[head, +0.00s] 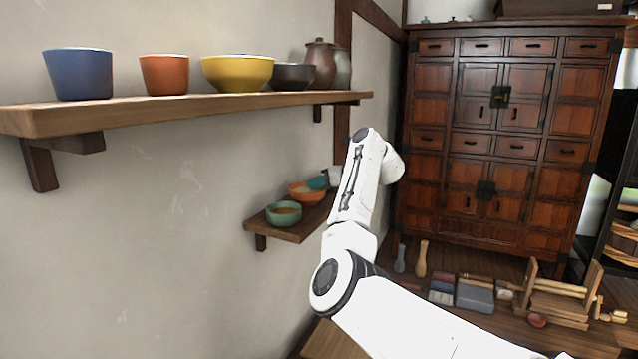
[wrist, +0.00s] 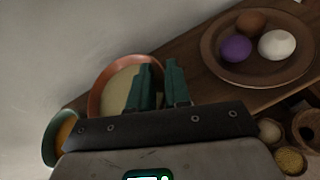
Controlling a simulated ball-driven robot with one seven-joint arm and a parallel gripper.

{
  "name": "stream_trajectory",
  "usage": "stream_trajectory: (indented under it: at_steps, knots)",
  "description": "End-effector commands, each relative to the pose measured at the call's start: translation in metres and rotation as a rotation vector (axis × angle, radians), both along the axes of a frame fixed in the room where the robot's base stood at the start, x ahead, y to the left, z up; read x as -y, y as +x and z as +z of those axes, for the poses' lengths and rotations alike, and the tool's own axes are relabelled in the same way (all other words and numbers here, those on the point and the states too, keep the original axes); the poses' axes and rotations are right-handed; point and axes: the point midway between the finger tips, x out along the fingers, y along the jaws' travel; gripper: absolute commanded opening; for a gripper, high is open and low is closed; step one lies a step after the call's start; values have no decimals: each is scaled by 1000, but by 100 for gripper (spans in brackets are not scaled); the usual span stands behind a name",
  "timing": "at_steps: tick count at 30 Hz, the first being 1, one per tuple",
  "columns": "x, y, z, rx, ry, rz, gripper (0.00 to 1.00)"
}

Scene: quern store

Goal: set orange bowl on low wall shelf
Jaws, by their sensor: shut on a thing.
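The orange bowl (head: 303,198) is at the low wall shelf (head: 298,232) in the head view, behind a green bowl (head: 284,214). In the wrist view the orange bowl (wrist: 98,98) shows its pale inside. My gripper (wrist: 158,78) has its green fingers shut on the bowl's right side. In the head view my gripper (head: 318,183) is small, at the bowl's far side. The bowl looks level and at shelf height; I cannot tell whether its base touches the board. My arm hides the right part of the shelf.
The green bowl (wrist: 58,128) is close on the left. A brown plate (wrist: 225,73) with several egg-like balls lies on the right. A higher shelf (head: 200,106) carries a blue cup (head: 78,75), an orange-red cup (head: 164,76), a yellow bowl (head: 238,74) and dark pots.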

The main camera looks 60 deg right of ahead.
Motion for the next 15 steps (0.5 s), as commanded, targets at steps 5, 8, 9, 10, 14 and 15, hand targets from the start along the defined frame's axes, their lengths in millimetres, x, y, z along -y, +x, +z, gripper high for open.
stream_trajectory:
  at_steps: [5,8,9,10,14,15]
  knots:
    - [0,0,-2,0,0,0,25]
    - [0,0,-2,-1,0,0,35]
    - [0,0,-2,-1,0,0,38]
    - [0,0,-2,-1,0,0,41]
    - [0,0,-2,-1,0,0,43]
    - [0,0,-2,-1,0,0,43]
